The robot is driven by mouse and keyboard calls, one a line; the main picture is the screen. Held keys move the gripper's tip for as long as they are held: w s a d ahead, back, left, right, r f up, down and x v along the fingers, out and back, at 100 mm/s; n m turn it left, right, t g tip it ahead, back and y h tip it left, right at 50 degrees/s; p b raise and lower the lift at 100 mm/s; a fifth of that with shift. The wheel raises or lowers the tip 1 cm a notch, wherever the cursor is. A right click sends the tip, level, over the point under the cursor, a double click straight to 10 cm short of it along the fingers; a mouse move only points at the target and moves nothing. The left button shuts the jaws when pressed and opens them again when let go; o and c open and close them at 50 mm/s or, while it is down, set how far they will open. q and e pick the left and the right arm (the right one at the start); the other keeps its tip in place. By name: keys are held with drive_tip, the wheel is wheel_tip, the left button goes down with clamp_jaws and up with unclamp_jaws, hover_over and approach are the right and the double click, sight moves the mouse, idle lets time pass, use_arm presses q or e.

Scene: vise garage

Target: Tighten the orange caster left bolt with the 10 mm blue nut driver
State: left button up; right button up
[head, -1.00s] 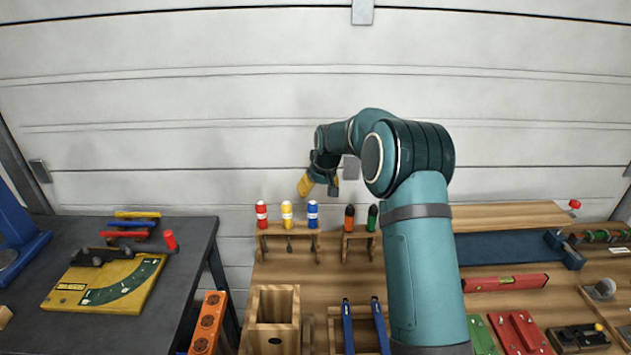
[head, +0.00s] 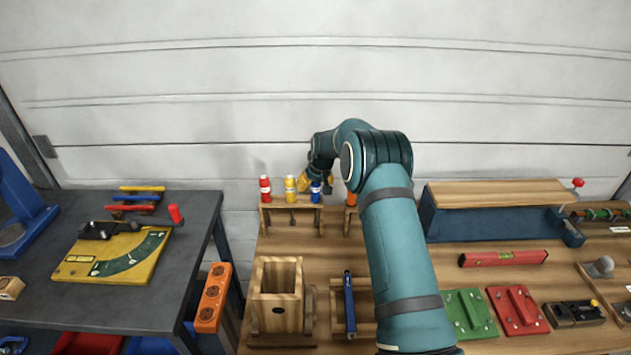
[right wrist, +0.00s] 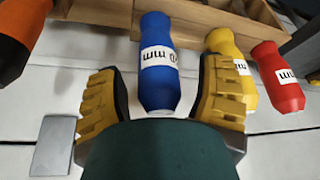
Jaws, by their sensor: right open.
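The blue nut driver (head: 315,191) stands upright in the wooden rack (head: 290,208), to the right of the yellow and red drivers. Its handle (right wrist: 158,75) fills the middle of the right wrist view, with a white label on which "0 mm" is partly readable. My right gripper (head: 316,180) is at the top of this handle. Its yellow fingers (right wrist: 160,92) are open, one on each side of the handle, with a gap showing at the left finger. The driver's shaft is hidden in the wrist view. I cannot make out the orange caster or its bolt. My left gripper is not in view.
The yellow driver (head: 290,189) and red driver (head: 265,189) stand close beside the blue one. An orange-handled tool (head: 351,199) stands to the right, partly behind my arm. A wooden box (head: 277,309) and blue-handled tool (head: 349,304) are in front.

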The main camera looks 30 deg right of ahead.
clamp_jaws()
idle(0.4)
drive_tip(key=shift+r+p, duration=2.05)
drive_tip(key=shift+r, duration=5.15)
drive_tip(key=c, duration=1.2)
unclamp_jaws()
clamp_jaws()
